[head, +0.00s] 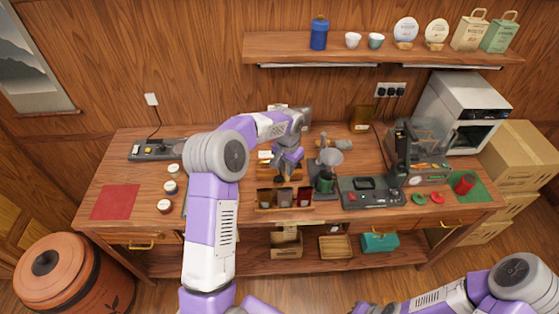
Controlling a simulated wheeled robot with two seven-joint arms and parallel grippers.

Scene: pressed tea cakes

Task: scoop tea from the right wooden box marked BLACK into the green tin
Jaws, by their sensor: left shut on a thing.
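My left gripper (281,176) reaches down over the middle of the table, behind a low wooden rack. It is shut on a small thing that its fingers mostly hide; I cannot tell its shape. Wooden boxes (294,173) lie around and partly behind the gripper; the arm covers much of them, and no BLACK mark is readable.
A dark scale-like device (372,194) stands right of the tin. Small round jars (171,187) and a red mat (115,202) lie at the left. A red can (465,184) stands on a green mat.

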